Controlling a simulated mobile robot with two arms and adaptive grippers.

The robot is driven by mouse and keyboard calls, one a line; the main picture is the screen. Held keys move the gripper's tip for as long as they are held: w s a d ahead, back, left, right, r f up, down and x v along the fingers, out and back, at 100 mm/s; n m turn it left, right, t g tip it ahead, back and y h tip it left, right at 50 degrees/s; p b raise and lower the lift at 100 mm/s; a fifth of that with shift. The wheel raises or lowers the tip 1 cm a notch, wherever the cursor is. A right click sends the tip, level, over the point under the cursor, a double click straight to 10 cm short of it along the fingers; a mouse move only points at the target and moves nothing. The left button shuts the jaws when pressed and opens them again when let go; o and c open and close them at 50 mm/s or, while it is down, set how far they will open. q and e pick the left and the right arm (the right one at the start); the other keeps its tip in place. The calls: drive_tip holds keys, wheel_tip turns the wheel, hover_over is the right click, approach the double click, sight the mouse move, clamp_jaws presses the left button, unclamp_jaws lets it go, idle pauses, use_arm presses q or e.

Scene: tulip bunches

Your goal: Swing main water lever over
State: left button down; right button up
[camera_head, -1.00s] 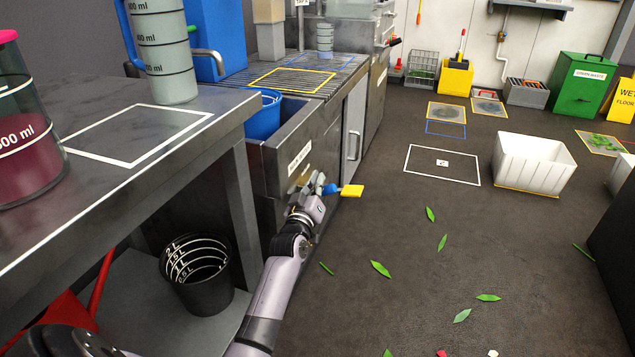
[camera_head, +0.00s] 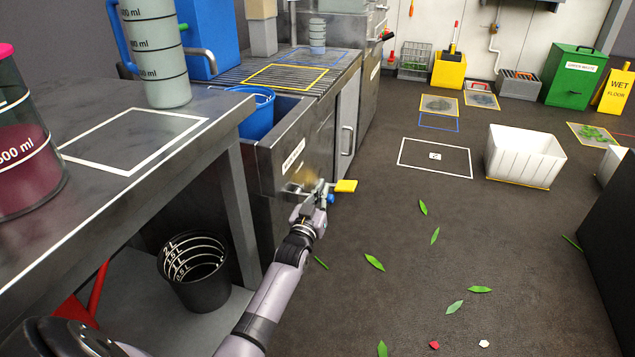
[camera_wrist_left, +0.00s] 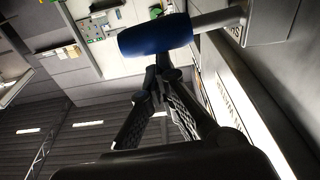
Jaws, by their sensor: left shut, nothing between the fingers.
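The lever's blue grip (camera_wrist_left: 155,37) lies across the top of the left wrist view, with a grey stem (camera_wrist_left: 218,19) running right to a mount on the panel. The blue part also shows small in the head view (camera_head: 330,198), by the front of the steel sink unit. My left gripper (camera_head: 322,193) is shut and empty at the lever. In the left wrist view its fingertips (camera_wrist_left: 161,68) meet close below the blue grip; I cannot tell whether they touch it. A yellow piece (camera_head: 345,186) shows just beyond the fingers. My right gripper is not in view.
A labelled sink unit (camera_head: 292,156) with a blue bucket (camera_head: 257,113) stands beside my left arm. A steel table (camera_head: 215,135) is at left, with a black bucket (camera_head: 193,272) below. The floor to the right is open, with scattered leaves and a white crate (camera_head: 524,156).

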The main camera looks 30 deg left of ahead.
use_arm(q)
drive_tip(key=shift+w+d+f+m+h, duration=0.1)
drive_tip(key=shift+d+f+m+h, duration=0.15)
drive_tip(key=shift+f+m, duration=0.85)
drive_tip(key=shift+s+d+f+m+h, duration=0.1)
drive_tip(key=shift+f+m+h, duration=0.25)
drive_tip(key=shift+f+m, duration=0.75)
drive_tip(key=shift+w+d+f+m+h, duration=0.1)
drive_tip(key=shift+d+f+m+h, duration=0.3)
drive_tip(key=shift+m, duration=1.2)
drive_tip(key=shift+a+f, duration=0.2)
drive_tip(key=shift+a, duration=0.05)
